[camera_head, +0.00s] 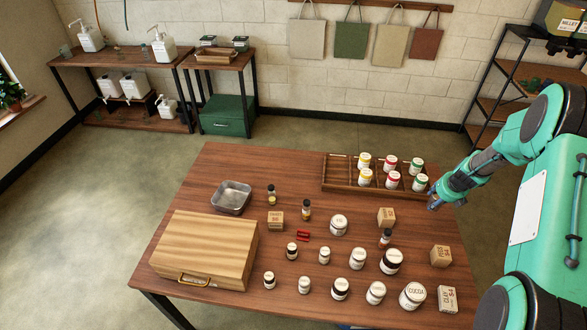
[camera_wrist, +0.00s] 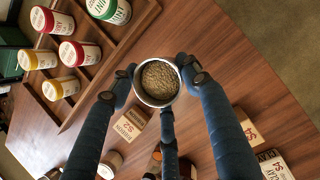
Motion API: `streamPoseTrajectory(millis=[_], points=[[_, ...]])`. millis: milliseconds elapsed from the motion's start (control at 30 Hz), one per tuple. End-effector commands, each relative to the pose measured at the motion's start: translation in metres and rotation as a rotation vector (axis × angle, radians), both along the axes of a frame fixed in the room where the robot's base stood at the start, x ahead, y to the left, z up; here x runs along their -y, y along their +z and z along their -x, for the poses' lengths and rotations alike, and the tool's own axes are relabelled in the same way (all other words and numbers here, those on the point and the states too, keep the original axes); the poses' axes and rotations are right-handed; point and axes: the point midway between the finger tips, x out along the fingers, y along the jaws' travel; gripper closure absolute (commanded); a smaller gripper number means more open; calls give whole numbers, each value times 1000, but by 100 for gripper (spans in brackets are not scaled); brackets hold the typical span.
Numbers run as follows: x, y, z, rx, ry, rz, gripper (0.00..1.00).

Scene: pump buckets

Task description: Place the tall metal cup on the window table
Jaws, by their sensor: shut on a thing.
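In the wrist view, the round metal cup (camera_wrist: 158,82) sits between the fingers of my gripper (camera_wrist: 157,72). It has a shiny rim, and brownish grainy stuff shows inside. I look straight into its mouth, so its height is hidden. My gripper is shut on it. In the head view my gripper (camera_head: 434,198) is at the right side of the wooden table, just right of the sectioned tray; the cup cannot be made out there. A window is at the left edge; a dark wooden table (camera_head: 120,55) stands near it, but I cannot tell if that is the window table.
The wooden table (camera_head: 215,172) bears a sectioned tray (camera_head: 338,172) with several lidded jars, loose jars, small boxes, a wooden case (camera_head: 205,250) and a metal pan (camera_head: 232,197). White pump bottles (camera_head: 162,47) stand on the back left table. The floor between is clear.

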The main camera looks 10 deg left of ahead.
Motion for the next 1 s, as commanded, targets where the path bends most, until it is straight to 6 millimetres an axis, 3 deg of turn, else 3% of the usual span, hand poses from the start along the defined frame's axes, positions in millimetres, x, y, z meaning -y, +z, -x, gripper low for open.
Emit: streamPoseTrajectory(millis=[200, 500, 700, 1000], points=[[-78, -2, -42, 2, 127, 0, 82], [-195, -2, -85, 2, 301, 0, 82], [-276, -1, -103, 2, 416, 2, 82], [-399, -1, -114, 0, 584, 5, 82]])
